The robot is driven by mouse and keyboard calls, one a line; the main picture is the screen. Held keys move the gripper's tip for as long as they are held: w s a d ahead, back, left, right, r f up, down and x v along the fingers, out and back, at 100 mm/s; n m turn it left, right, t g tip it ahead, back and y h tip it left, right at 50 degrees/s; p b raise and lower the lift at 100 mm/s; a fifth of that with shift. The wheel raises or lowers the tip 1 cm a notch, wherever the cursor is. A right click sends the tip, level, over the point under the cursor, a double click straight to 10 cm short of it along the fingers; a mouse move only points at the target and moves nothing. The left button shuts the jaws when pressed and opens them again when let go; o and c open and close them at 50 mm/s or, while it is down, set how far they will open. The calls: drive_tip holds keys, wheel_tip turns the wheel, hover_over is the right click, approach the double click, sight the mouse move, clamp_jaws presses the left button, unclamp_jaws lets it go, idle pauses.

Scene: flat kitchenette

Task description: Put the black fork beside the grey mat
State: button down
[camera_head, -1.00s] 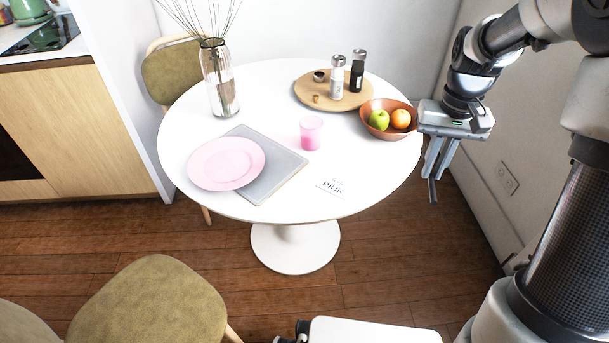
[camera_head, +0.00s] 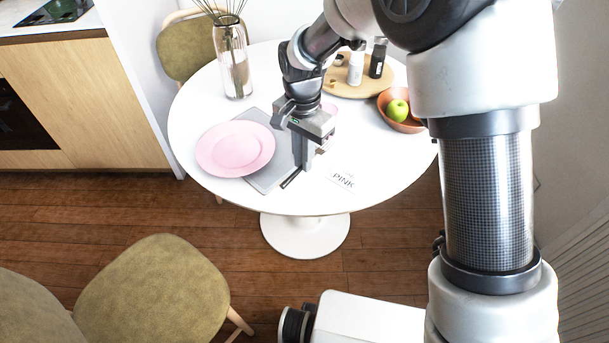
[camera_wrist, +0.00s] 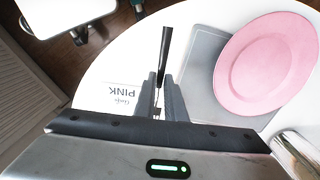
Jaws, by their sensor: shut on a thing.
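The grey mat (camera_head: 267,180) lies on the white round table, with a pink plate (camera_head: 235,148) covering much of it. It also shows in the wrist view (camera_wrist: 198,85), right of my fingers. My gripper (camera_head: 301,168) points down at the mat's right edge and is shut on the black fork (camera_head: 291,179). In the wrist view the fork's dark handle (camera_wrist: 165,52) sticks out beyond my fingertips (camera_wrist: 162,98), roughly along the mat's edge and just beside it. The rest of the fork is largely hidden between the fingers. I cannot tell whether it touches the table.
A printed card (camera_head: 342,180) lies right of my gripper. Farther back are a glass vase (camera_head: 233,68), a round wooden tray (camera_head: 345,90) with shakers, and a fruit bowl (camera_head: 392,118).

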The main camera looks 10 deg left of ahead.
sight(303, 183)
drive_tip(key=shift+f+b, duration=0.5)
drive_tip(key=shift+f, duration=2.15)
drive_tip(key=shift+f, duration=0.1)
drive_tip(key=shift+f, duration=0.15)
drive_tip(key=c, duration=1.8)
unclamp_jaws()
